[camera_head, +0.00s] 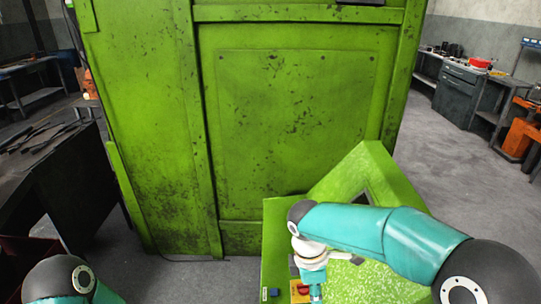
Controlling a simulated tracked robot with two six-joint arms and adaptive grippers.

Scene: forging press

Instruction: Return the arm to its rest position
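My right arm reaches in from the right over a green control panel (345,284) in front of the forging press (290,120). My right gripper (316,294) points down at the panel's near part, just right of a red button on a yellow base (300,290). Its fingers are small and partly cut off by the bottom edge, so I cannot tell whether they are open or touching the panel. Only a teal link and dark joint of my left arm show at the bottom left; its gripper is out of view.
A small dark button (274,292) sits left of the red one. A dark table (60,175) stands at the left. Grey workbenches (460,90) and an orange machine (522,130) stand at the right. Bare floor (455,180) lies between the press and the benches.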

